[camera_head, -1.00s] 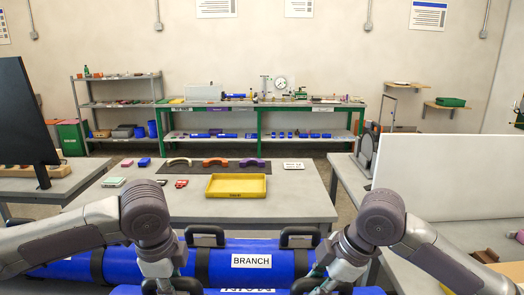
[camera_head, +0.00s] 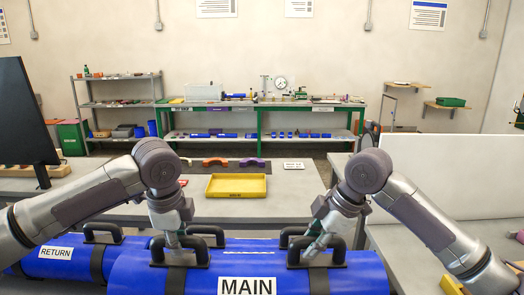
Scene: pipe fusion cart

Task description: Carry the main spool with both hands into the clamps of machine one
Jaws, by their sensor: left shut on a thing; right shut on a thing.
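The main spool (camera_head: 200,278) is a thick blue cylinder with dark bands, black handles and a white MAIN label, at the bottom centre of the head view. My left gripper (camera_head: 174,246) is shut on its left black handle (camera_head: 157,254). My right gripper (camera_head: 312,250) is shut on its right black handle (camera_head: 338,250). The spool lies level between my two arms, in front of the other blue spools. The fingertips are partly hidden at the handles. I cannot make out the clamps of machine one in this view.
The blue return spool (camera_head: 30,266) lies at the left, just behind the main spool. A grey table (camera_head: 290,208) with a yellow tray (camera_head: 236,186) stands beyond. A white panel (camera_head: 455,175) stands at the right and a dark monitor (camera_head: 22,120) at the left.

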